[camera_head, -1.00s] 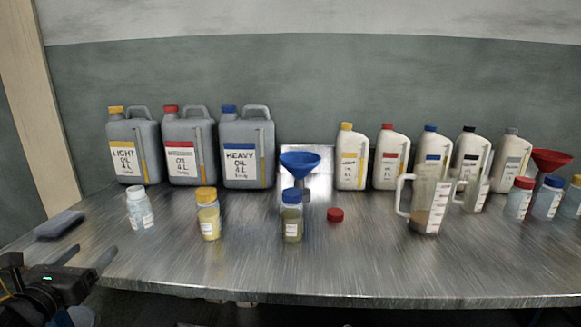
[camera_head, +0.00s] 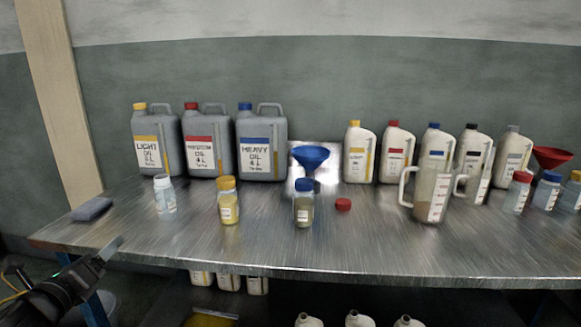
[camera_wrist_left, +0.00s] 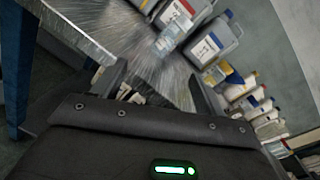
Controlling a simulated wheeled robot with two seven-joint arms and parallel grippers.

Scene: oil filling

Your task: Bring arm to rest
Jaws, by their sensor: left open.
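My left gripper (camera_head: 98,254) is at the lower left in the head view, at the front left corner of the metal table (camera_head: 330,255). In the left wrist view my left gripper (camera_wrist_left: 155,82) shows its two fingers spread apart with nothing between them. The table edge and several containers lie beyond the fingers there. My right gripper is not in view.
A dark grey block (camera_head: 92,209) lies near the table's left edge.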

